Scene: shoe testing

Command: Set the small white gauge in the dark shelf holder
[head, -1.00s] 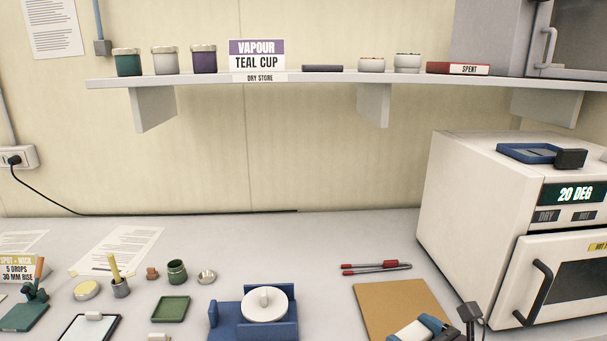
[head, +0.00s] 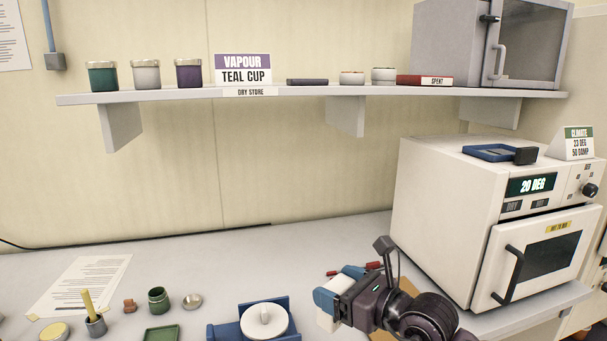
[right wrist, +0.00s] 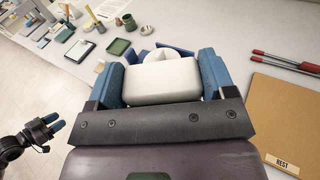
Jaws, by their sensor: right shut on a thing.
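My right gripper (head: 330,307) is in the lower right of the head view, above the bench. It is shut on the small white gauge (right wrist: 163,82), a rounded white block between the blue fingers in the right wrist view. In the head view the gauge (head: 326,321) shows only partly beside the fingers. The dark shelf holder (head: 307,82) is a low, flat dark piece on the wall shelf, well above and left of the gripper. Its top looks bare. My left gripper (right wrist: 53,123) shows small at the left of the right wrist view; its jaw opening is unclear.
The shelf (head: 270,95) also bears several lidded jars, a sign (head: 243,68), two white cups and a red book (head: 424,81). A white oven (head: 490,220) stands at right. A blue stand with a white disc (head: 264,321) sits on the bench. The wall below the shelf is clear.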

